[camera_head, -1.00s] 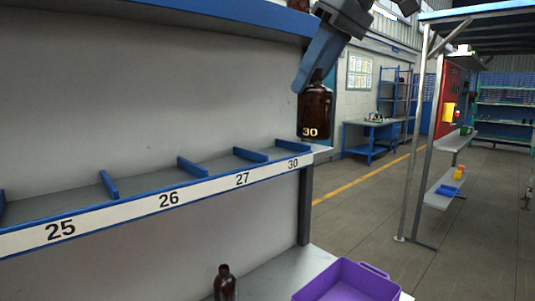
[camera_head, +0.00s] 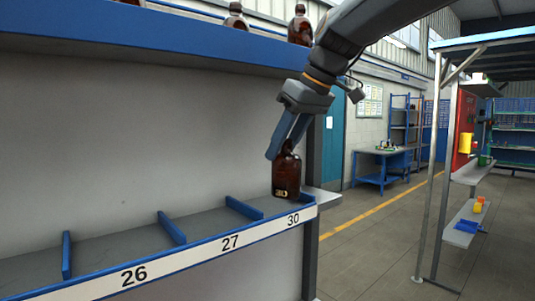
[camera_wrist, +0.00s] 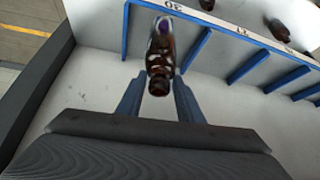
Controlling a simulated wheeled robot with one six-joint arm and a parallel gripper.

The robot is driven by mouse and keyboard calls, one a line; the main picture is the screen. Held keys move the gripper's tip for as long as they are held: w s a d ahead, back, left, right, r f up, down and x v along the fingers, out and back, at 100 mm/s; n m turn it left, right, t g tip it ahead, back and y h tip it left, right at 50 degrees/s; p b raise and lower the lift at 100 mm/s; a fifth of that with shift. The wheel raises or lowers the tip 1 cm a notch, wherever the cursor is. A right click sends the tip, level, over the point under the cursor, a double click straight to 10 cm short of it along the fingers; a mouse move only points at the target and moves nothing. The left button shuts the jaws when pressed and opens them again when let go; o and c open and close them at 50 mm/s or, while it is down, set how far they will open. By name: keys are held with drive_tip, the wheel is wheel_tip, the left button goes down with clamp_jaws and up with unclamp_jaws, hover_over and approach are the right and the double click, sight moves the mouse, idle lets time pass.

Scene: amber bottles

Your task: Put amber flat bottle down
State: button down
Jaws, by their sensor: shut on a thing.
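The amber flat bottle (camera_head: 286,174) bears a label reading 30. It is upright at the right end of the shelf (camera_head: 200,229), in the compartment over the number 30. Its base looks at or very close to the shelf surface; I cannot tell if it touches. My gripper (camera_head: 285,148) comes down from the upper right and is shut on the bottle's neck. In the wrist view the bottle (camera_wrist: 160,56) lies between my two blue fingers (camera_wrist: 158,92), with its cap end nearest the camera.
Blue dividers (camera_head: 245,208) split the shelf into compartments; those over 26 and 27 look empty. More amber bottles (camera_head: 300,25) stand on the upper shelf (camera_head: 180,42) above. An upright post (camera_head: 311,240) is at the shelf's right end, with open floor beyond.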

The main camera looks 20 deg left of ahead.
drive_tip(key=a+f+p, duration=0.1)
drive_tip(key=a, duration=0.1)
drive_tip(key=w+a+f, duration=0.1)
drive_tip(key=a+f, duration=0.1)
drive_tip(key=shift+w+p, duration=0.1)
drive_tip(key=shift+p, duration=0.25)
drive_tip(key=shift+f, duration=0.15)
drive_tip(key=c, duration=1.2)
unclamp_jaws()
